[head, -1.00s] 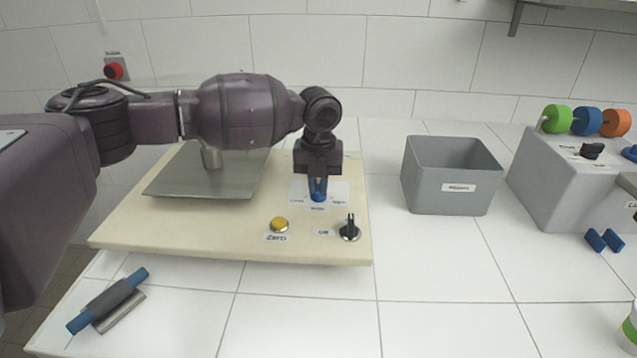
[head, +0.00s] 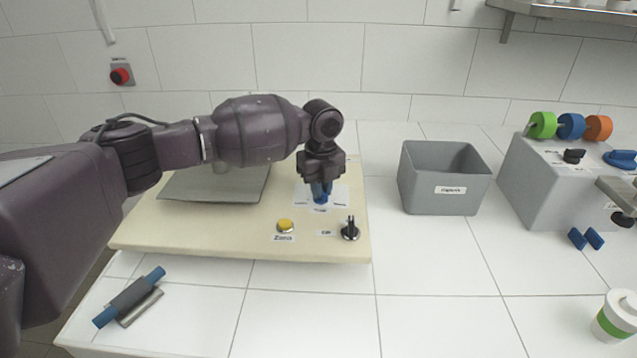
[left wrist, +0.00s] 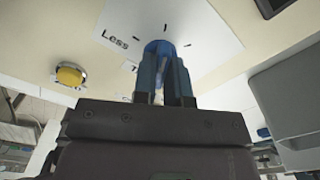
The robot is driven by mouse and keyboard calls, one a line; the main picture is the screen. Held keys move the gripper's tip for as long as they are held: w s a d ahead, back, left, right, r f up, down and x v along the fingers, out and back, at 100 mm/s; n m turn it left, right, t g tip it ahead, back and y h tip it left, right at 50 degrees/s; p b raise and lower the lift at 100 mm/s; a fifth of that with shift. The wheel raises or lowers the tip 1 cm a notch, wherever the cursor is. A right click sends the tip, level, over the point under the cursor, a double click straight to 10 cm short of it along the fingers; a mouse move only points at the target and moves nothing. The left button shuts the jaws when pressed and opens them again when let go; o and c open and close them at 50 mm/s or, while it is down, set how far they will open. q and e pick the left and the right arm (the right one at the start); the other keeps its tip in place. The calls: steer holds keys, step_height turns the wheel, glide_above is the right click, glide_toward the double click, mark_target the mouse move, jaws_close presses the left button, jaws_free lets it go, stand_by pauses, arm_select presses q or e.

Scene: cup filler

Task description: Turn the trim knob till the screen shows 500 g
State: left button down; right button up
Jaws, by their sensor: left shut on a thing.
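The trim knob (left wrist: 158,47) is blue and sits on a white label with tick marks and the word "Less". My left gripper (left wrist: 163,75) points down onto it, its blue fingers closed on the knob's sides. In the head view, my left gripper (head: 321,190) hides most of the knob, and its exact pointing cannot be told. A dark panel corner (left wrist: 275,6) shows at the top of the left wrist view; I cannot tell whether it is the screen. No weight reading is visible. My right gripper is not in view.
The cream board (head: 200,238) carries a metal plate (head: 215,186), a yellow Zero button (head: 285,226) and a black rotary switch (head: 350,232). A grey bin (head: 445,190) stands to the right, then a grey machine (head: 540,180). A lidded cup (head: 615,318) stands front right.

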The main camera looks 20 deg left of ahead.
arm_select(q)
steer(key=n+p, duration=0.2)
steer(key=n, duration=0.1)
steer(key=shift+r, duration=0.35)
steer(key=n+p, duration=0.2)
steer(key=n, duration=0.1)
steer(key=shift+f+n+p, duration=0.15)
steer(key=shift+n+p, duration=0.75)
steer(key=shift+n, duration=0.2)
steer(key=shift+f+n, duration=0.2)
steer(key=shift+n, duration=0.1)
